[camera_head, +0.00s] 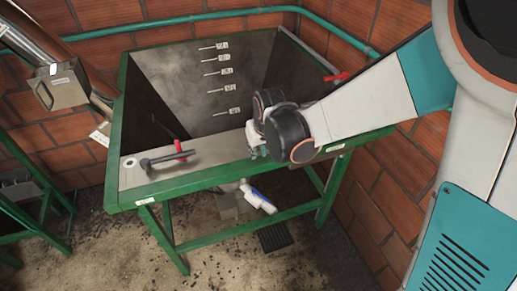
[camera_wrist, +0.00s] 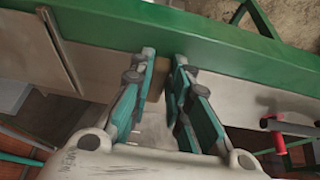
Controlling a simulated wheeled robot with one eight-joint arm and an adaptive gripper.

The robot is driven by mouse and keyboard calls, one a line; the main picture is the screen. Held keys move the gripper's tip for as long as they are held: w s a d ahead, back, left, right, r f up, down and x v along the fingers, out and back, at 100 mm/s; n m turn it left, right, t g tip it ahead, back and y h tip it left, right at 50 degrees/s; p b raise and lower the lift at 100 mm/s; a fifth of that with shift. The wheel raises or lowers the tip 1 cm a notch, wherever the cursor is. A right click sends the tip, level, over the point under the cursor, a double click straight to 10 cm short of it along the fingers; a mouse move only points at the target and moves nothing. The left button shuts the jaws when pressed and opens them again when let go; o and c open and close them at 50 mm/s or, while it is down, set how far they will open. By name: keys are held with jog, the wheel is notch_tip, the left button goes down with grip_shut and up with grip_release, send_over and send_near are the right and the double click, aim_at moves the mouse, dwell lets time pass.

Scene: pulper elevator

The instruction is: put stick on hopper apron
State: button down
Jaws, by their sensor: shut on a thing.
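The hopper apron (camera_head: 217,157) is the flat grey ledge along the front of the green-framed hopper. My gripper (camera_head: 257,153) is low over the middle of this apron, close to its green front rail. In the wrist view, my gripper (camera_wrist: 163,66) has its teal fingers closed on a small brownish piece, which I take as the stick (camera_wrist: 155,80). Only a short part of it shows between the fingers. In the head view the stick is hidden by the gripper. I cannot tell whether it touches the apron.
A dark handle with a red lever (camera_head: 180,150) lies on the apron's left part. Another red lever (camera_head: 337,77) is at the hopper's right edge. The deep hopper bin (camera_head: 190,85) opens behind the apron. A white and blue object (camera_head: 258,199) is below the frame.

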jog(key=shift+s+d+f, duration=0.1)
jog(key=shift+s+f, duration=0.3)
jog(key=shift+f, duration=0.1)
jog(key=c, duration=1.5)
grip_release()
jog(key=shift+w+f, duration=0.25)
jog(key=shift+w, duration=0.1)
jog(key=shift+s+r, duration=0.1)
jog(key=shift+r, duration=0.1)
